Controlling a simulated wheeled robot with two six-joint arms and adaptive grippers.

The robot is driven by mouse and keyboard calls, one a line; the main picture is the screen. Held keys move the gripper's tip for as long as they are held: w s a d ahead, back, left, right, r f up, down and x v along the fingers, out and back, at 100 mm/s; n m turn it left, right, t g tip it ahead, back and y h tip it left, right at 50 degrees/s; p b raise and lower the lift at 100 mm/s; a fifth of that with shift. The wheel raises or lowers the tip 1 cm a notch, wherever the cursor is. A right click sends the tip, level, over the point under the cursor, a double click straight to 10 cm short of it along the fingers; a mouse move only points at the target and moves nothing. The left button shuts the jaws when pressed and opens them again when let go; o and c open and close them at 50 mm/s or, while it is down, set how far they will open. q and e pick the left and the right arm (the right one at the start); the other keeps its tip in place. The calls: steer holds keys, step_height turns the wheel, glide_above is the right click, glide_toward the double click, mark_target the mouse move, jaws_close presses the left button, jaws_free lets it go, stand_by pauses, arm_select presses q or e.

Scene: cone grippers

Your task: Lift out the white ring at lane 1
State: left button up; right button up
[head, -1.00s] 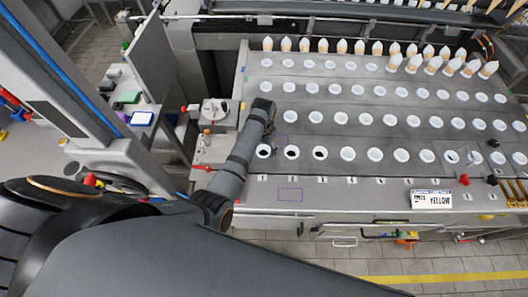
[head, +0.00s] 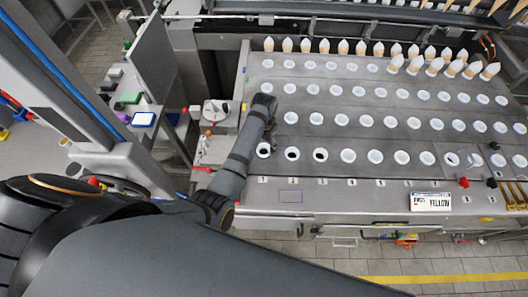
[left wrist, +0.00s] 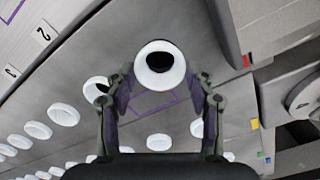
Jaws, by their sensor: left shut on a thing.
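The white ring at lane 1 (head: 264,150) is at the left end of the front row, above the label 1, with a dark centre. My left gripper (left wrist: 160,75) has one finger on each side of a white ring (left wrist: 158,82) in the left wrist view and is shut on it. In the head view my left arm reaches over the deck's left end, and its gripper (head: 270,132) points down just behind the lane 1 ring. I cannot tell how high the ring sits. My right gripper is not in view.
Rows of white rings fill the grey deck (head: 340,185); the lane 2 ring (head: 292,154) is close by. White-tipped cones (head: 316,46) stand along the back. A grey block (left wrist: 270,28) stands near the gripper.

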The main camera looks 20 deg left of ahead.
arm_select(q)
step_height(320, 180, up, 2)
steer(key=shift+r, duration=0.2)
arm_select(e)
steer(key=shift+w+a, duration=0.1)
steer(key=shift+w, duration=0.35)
